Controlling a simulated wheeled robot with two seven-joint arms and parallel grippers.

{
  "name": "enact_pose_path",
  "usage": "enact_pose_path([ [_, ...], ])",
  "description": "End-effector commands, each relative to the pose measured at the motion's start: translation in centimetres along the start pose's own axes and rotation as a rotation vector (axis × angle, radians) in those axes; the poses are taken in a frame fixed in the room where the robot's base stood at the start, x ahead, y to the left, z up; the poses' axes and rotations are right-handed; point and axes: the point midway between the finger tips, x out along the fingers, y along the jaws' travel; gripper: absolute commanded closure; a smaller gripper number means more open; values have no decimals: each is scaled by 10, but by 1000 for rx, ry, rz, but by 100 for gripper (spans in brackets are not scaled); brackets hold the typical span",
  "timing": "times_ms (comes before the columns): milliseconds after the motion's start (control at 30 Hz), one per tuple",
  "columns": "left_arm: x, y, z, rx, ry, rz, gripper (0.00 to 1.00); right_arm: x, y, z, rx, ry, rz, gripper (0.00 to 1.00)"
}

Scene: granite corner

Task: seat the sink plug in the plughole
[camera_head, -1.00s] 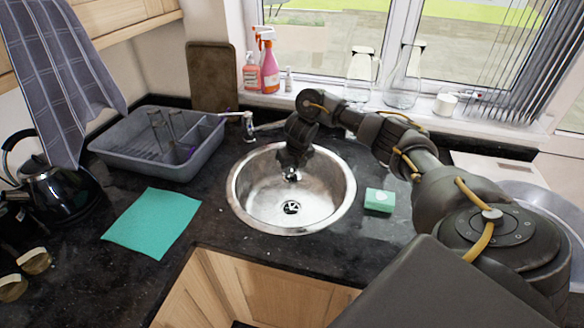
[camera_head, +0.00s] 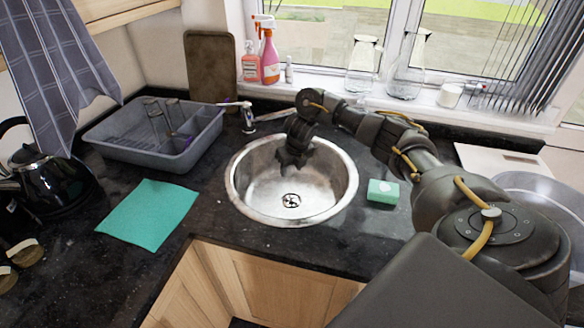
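The round steel sink (camera_head: 250,195) is set in the dark worktop. Its plughole (camera_head: 291,200) is at the bottom of the bowl and shows as a small grey disc with dark marks. I cannot make out whether the sink plug lies in it. My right gripper (camera_head: 292,164) hangs over the back of the bowl, above and behind the plughole and apart from it. Its dark fingertips look spread, with nothing visible between them. Its arm comes in from the right. My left gripper is not in view.
The tap (camera_head: 249,122) stands behind the sink at the left. A green sponge (camera_head: 383,191) lies to its right. A grey dish rack (camera_head: 150,150), a teal cloth (camera_head: 147,213) and a black kettle (camera_head: 45,180) are to the left. The worktop in front of the sink is clear.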

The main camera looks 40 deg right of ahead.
Motion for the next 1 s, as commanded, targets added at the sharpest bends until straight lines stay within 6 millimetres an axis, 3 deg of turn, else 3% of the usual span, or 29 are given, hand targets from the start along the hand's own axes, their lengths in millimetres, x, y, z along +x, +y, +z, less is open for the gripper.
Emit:
enact_pose_path([
  [567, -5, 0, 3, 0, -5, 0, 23, -5, 0, 2, 0, 0, 0, 55],
  [1000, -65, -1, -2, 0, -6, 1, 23, -67, 0, 19, 0, -1, 0, 55],
])
